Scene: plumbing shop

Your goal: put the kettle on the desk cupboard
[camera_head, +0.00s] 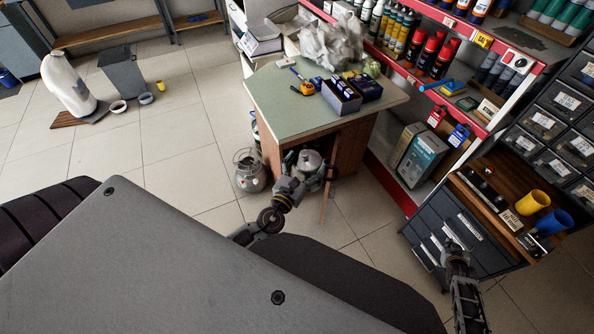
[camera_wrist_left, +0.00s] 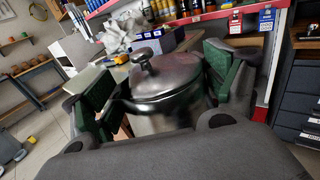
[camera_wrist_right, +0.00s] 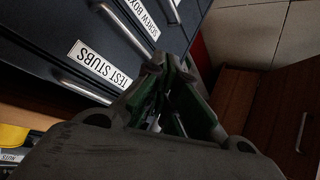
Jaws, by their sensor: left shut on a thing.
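The metal kettle (camera_head: 309,159) has a lid with a knob. My left gripper (camera_head: 308,172) is shut on it, in front of the desk. In the left wrist view the kettle (camera_wrist_left: 165,85) sits upright between the two green-padded fingers, its lower part hidden. The desk cupboard (camera_head: 290,105) has a pale green top and wooden sides; the kettle is below the level of its top. My right gripper (camera_head: 456,252) is beside the dark drawer unit. In the right wrist view its fingers (camera_wrist_right: 172,75) meet with nothing seen between them.
The desk top holds blue boxes (camera_head: 342,96), a tape measure and plastic bags (camera_head: 333,42); its left front is clear. Another metal pot (camera_head: 249,170) stands on the floor at left. Red-edged shelves (camera_head: 420,80) and the drawer unit (camera_head: 465,225) stand at right.

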